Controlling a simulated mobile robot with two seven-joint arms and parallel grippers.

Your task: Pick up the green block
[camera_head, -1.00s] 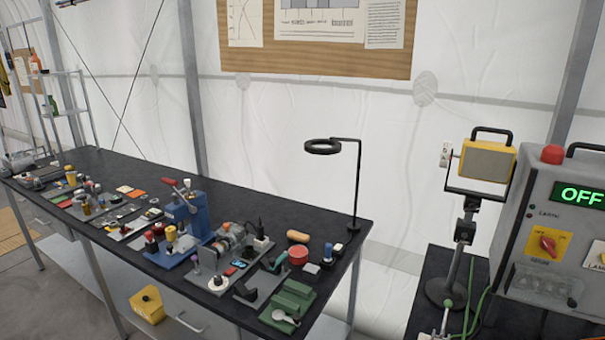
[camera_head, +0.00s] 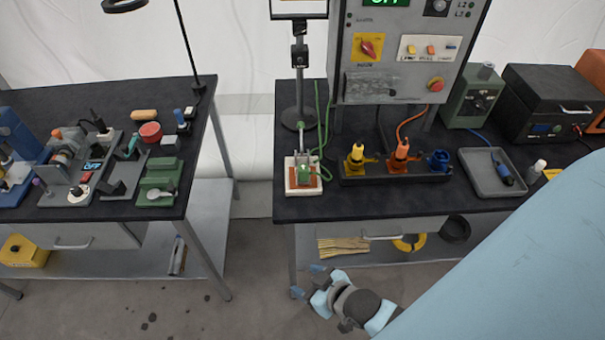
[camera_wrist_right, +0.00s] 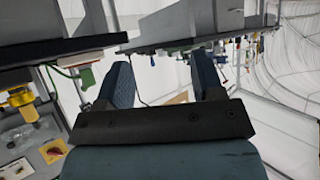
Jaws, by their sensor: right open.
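A small green block (camera_head: 304,173) sits on a white-edged board with an orange face, at the front left of the right table. A larger green block-like fixture (camera_head: 160,180) with a grey spoon-shaped piece on it lies at the right end of the left table. The pictures do not settle which one the task means. My right gripper (camera_head: 308,281) is in front of and below the right table's edge, apart from both. In the right wrist view its two fingers (camera_wrist_right: 163,75) are spread and empty, and a green piece (camera_wrist_right: 87,78) shows left of them. My left gripper is not in view.
The right table (camera_head: 440,200) carries a control box (camera_head: 405,60), yellow, orange and blue connectors in a black rail, a grey tray (camera_head: 492,175) and green cables. A lamp stand (camera_head: 299,90) rises behind the board.

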